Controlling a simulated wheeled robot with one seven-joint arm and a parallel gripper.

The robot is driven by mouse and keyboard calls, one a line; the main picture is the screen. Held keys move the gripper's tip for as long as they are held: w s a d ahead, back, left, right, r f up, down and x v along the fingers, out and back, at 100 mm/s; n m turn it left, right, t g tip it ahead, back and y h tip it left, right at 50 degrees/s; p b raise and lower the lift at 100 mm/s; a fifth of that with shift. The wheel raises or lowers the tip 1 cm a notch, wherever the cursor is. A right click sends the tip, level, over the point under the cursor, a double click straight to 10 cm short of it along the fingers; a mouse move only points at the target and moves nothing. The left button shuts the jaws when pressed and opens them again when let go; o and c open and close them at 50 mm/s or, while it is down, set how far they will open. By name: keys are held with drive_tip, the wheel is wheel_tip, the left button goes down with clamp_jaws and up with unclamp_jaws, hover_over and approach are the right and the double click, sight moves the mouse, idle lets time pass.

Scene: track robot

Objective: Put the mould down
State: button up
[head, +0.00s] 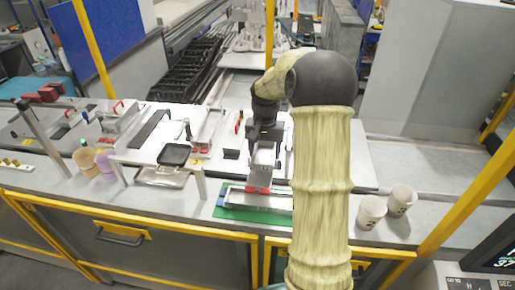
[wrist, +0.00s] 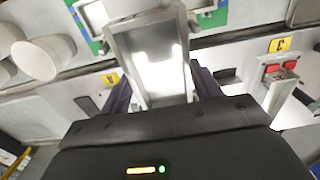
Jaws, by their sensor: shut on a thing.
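My gripper (head: 264,135) is over the workbench, pointing down. It is shut on the mould (head: 263,158), a grey metal piece with a long frame shape. In the wrist view the mould (wrist: 113,42) sits between the two dark fingers of my gripper (wrist: 163,92), and its inner face shines bright. The mould hangs at or just above a metal fixture with red tabs (head: 258,190) on a green mat (head: 230,214). I cannot tell whether the mould touches the fixture. My arm hides the right part of the mat.
Two pale cups (head: 371,211) stand right of my arm. A small stand with a black tray (head: 174,155) is to the left, with purple and tan items (head: 104,164) beyond it. Several clamp fixtures line the back.

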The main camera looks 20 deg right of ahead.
sight(264, 157)
wheel_tip(264, 157, up, 16)
drive_tip(key=p, duration=1.2)
drive_tip(key=shift+r, duration=0.15)
